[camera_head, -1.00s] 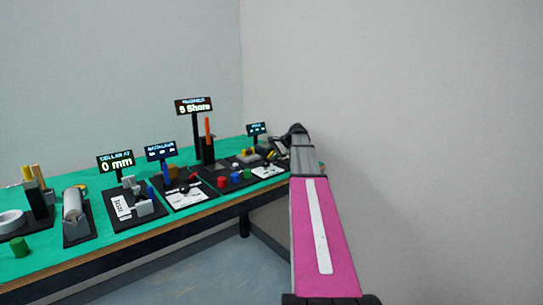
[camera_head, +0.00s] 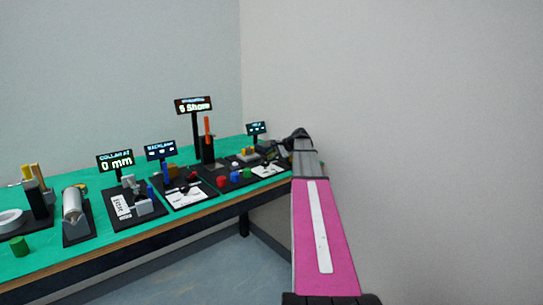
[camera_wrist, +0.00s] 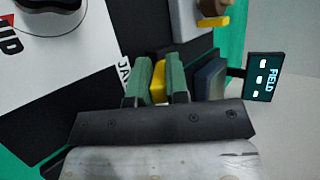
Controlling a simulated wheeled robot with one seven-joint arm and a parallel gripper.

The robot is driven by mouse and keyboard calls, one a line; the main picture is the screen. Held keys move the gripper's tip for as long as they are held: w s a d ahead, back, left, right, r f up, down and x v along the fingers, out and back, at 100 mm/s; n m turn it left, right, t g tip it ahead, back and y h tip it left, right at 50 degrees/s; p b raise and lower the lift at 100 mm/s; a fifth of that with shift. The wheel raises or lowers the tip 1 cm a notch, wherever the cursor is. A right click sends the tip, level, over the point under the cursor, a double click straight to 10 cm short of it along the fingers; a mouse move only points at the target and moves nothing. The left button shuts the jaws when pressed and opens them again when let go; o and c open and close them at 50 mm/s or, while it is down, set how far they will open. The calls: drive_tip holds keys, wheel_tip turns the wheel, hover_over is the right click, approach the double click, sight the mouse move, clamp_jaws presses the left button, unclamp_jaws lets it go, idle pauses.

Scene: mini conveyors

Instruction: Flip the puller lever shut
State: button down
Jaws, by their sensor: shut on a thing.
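In the wrist view, my gripper (camera_wrist: 158,78) has two green fingers, one on each side of a narrow yellow piece (camera_wrist: 158,84). It is shut on this piece, which looks like the puller lever. Most of the piece is hidden by the fingers and the dark gripper body. The lever's angle cannot be told. A dark base plate with a white label starting "JA" (camera_wrist: 125,72) lies beside the fingers. In the head view, my gripper is at the far right end of the bench, too small and covered to make out.
The green bench (camera_head: 90,178) carries several stations to the left. A wall is right of my arm.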

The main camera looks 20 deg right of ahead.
drive_tip(key=c, duration=1.1)
unclamp_jaws()
